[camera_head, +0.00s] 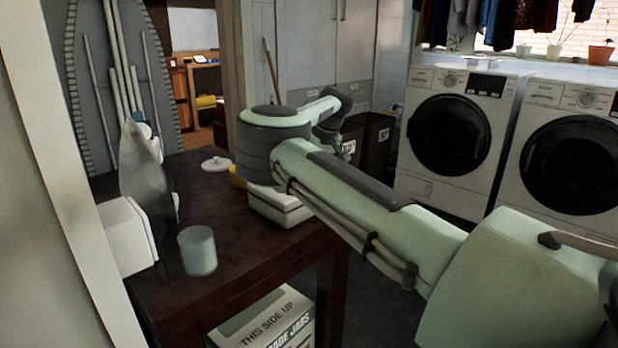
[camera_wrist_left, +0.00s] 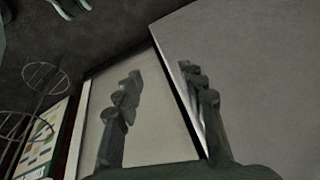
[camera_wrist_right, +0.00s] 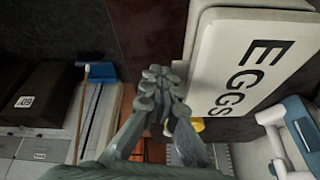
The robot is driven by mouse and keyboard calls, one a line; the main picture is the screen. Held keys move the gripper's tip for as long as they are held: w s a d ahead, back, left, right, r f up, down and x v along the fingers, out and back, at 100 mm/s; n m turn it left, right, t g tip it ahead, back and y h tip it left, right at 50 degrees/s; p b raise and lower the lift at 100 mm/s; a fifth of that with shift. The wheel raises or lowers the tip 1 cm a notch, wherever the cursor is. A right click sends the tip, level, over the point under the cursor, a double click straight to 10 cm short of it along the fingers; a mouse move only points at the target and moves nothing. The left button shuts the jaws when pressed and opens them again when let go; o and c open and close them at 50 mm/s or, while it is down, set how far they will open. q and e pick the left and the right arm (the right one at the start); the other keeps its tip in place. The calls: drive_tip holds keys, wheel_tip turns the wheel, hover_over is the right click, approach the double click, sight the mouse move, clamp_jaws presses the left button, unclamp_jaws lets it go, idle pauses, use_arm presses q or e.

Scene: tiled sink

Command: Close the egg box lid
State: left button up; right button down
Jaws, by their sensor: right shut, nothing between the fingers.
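The white egg box (camera_head: 280,208) sits on the dark table, partly hidden behind my right arm in the head view. Its lid, marked EGGS, fills the upper right of the right wrist view (camera_wrist_right: 232,85). The lid lies over the box; I cannot tell whether it is fully shut. My right gripper (camera_wrist_right: 163,75) is shut and empty, left of the lid in that view, with no clear contact. In the head view the right gripper (camera_head: 334,125) is above and beyond the box.
A carton (camera_head: 265,325) is underneath. Washing machines (camera_head: 452,130) stand at the right, bins (camera_head: 372,138) behind.

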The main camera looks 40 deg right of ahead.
drive_tip(key=shift+a+f, duration=0.2)
drive_tip(key=shift+a, duration=0.25)
drive_tip(key=v, duration=1.2)
drive_tip(key=shift+d, duration=0.15)
